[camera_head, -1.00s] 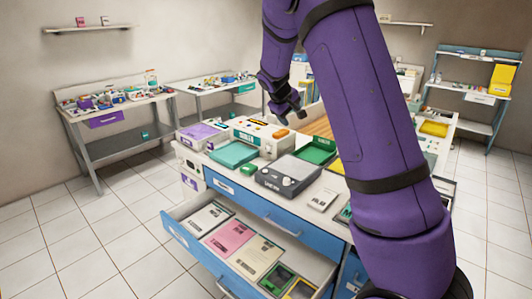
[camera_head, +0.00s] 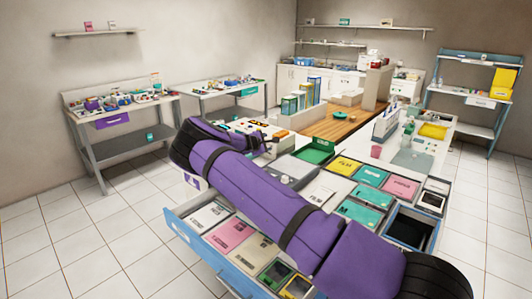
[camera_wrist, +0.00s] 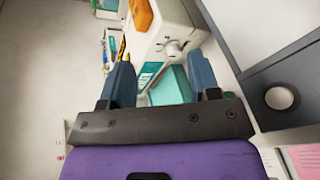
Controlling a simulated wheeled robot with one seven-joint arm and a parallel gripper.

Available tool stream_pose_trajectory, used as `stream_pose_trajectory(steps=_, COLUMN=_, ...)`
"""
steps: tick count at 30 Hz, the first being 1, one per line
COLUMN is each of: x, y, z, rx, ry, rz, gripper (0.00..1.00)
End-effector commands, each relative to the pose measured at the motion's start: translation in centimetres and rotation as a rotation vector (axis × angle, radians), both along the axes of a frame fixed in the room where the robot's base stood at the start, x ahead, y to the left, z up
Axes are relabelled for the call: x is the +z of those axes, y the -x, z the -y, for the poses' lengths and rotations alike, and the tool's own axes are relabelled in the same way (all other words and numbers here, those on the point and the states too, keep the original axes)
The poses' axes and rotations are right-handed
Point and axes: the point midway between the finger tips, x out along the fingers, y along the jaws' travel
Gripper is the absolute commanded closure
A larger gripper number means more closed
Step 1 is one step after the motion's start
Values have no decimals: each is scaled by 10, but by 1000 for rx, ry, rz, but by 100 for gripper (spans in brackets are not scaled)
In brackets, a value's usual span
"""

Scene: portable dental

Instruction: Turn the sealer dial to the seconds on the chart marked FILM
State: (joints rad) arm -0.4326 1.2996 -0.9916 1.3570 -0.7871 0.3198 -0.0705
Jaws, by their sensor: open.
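The sealer (camera_head: 243,125) is a white box with orange parts on top, at the back left of the worktop, partly hidden by my arm. In the wrist view the sealer (camera_wrist: 160,40) shows a round silver dial (camera_wrist: 173,47) on its white face, with a teal label beside it. My gripper (camera_wrist: 160,62) is open and empty, its two blue fingers apart, with the dial ahead between and beyond the tips. In the head view my gripper (camera_head: 266,138) is small, beside the sealer. I cannot read the dial's setting. No chart marked FILM is legible.
A grey device (camera_head: 292,168) stands in front, partly behind my arm; its round knob (camera_wrist: 280,97) shows at right in the wrist view. A green tray (camera_head: 315,152) is nearby. An open drawer (camera_head: 180,222) holds paper cards. Several coloured packets lie on the worktop's right.

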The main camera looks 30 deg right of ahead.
Motion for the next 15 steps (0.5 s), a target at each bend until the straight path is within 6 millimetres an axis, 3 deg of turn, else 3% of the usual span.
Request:
stream_pose_trajectory(steps=1, x=-14, y=-8, z=-7, rx=40, ry=39, rz=-28, gripper=44)
stream_pose_trajectory(steps=6, x=-43, y=-28, z=-26, rx=136, ry=126, rz=-90, gripper=44)
stream_pose_trajectory(steps=11, x=-55, y=-35, z=-33, rx=174, ry=159, rz=-115, gripper=44)
stream_pose_trajectory(steps=15, x=-58, y=-40, z=-28, rx=178, ry=161, rz=-117, gripper=44)
